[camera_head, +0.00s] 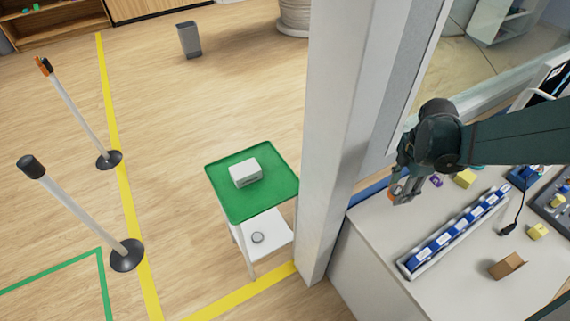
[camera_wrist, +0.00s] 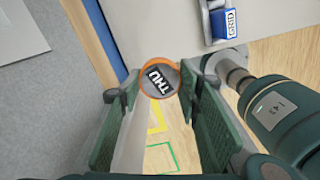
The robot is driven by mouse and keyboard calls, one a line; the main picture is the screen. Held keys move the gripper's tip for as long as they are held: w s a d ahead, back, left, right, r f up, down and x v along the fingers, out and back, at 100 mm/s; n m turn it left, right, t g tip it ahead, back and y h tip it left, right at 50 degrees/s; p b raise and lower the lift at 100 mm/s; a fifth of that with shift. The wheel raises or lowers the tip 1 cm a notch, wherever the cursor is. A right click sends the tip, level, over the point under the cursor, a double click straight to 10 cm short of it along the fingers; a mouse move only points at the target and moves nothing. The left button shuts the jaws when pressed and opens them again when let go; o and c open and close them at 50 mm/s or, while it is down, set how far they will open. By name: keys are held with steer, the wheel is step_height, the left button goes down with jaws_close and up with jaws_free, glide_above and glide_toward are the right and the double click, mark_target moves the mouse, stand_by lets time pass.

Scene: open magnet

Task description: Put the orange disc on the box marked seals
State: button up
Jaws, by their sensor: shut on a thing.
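No label reading "seals" is legible. A row of blue boxes with white labels (camera_head: 444,238) stands in a long rack on the counter, their labels too small to read. One box in the wrist view (camera_wrist: 229,22) reads "GRID".
A pale pillar (camera_head: 340,130) stands left of the counter (camera_head: 375,265). Beyond it is a green-topped stand (camera_head: 275,205) with a white box (camera_head: 244,172). Yellow blocks (camera_head: 465,179) and a brown box (camera_head: 507,265) lie around the rack. Two posts stand farther left.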

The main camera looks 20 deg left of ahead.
steer(key=s+a+r+n+p, duration=0.2)
steer(key=s+a+r+p, duration=0.1)
steer(key=s+a, duration=0.8)
steer(key=s+a+r+n+p, duration=0.2)
steer(key=s+a+p, duration=0.1)
steer(key=s+a, duration=0.75)
steer(key=n+b, duration=0.6)
steer(key=b, duration=0.4)
glide_above(245, 168)
step_height(245, 168, down, 11)
steer(key=shift+r, duration=0.15)
steer(key=shift+s, duration=0.1)
steer(key=shift+f, duration=3.1)
steer(key=shift+f, duration=0.15)
steer(key=shift+f+b, duration=0.3)
steer(key=shift+f, duration=1.45)
